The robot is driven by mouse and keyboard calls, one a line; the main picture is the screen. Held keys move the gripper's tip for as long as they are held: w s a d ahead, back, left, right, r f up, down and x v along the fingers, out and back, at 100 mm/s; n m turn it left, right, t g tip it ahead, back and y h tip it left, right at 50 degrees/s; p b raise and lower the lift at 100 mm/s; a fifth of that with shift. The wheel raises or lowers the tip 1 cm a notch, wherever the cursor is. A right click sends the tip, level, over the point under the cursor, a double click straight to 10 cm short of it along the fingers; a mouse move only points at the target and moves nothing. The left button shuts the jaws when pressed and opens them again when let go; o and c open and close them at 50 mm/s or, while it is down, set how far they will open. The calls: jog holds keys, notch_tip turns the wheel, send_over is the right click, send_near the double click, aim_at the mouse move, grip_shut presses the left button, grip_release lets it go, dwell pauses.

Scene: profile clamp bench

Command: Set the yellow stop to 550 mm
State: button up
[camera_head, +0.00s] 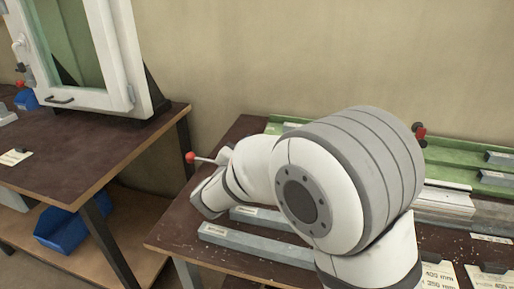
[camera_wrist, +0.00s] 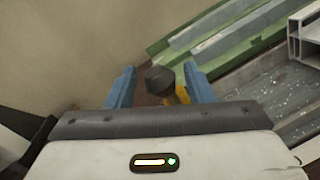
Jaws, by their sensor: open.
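In the wrist view my gripper (camera_wrist: 157,88) is open, with its two blue fingers spread apart. Between and beyond the fingers shows a dark knob (camera_wrist: 160,79) with a yellow part (camera_wrist: 182,94) beside it, which looks like the yellow stop. I cannot tell how far the fingertips are from it. No scale reading shows. In the head view my arm covers the middle of the bench and hides the gripper and the stop.
A green rail (camera_wrist: 225,40) and a grey metal profile (camera_wrist: 310,50) lie right in the wrist view. In the head view, a red-knobbed lever (camera_head: 191,158), a grey bar (camera_head: 255,244) and cards (camera_head: 437,276) are around the bench. A window frame (camera_head: 120,60) stands on the left table.

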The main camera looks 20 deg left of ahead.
jog(key=s+a, duration=0.1)
jog(key=s, duration=0.6)
jog(key=shift+s, duration=0.2)
jog(key=s+d+r+m+g+h+p, duration=0.1)
jog(key=d+m+g+h+p, duration=0.2)
jog(key=d, duration=0.6)
jog(key=d+r+m+g+h+p, duration=0.15)
jog(key=d+m+g, duration=0.3)
jog(key=d, duration=0.45)
jog(key=s+d+r+m+g+h+p, duration=0.1)
jog(key=d+m+g+h+p, duration=0.15)
jog(key=d+m, duration=0.45)
jog(key=s+d+r+m+g+y+p, duration=0.2)
jog(key=s+d+m+y+p, duration=0.1)
jog(key=s+d+m+y, duration=0.2)
jog(key=s+d+r+m+g+y+p, duration=0.2)
jog(key=s+d+m+g+y+p, duration=0.1)
jog(key=s+m, duration=0.6)
jog(key=shift+s+d+r+y+p, duration=0.3)
jog(key=shift+s+d+y+p, duration=0.35)
jog(key=shift+d+y, duration=0.4)
jog(key=shift+d+m, duration=0.1)
jog(key=shift+m, duration=0.15)
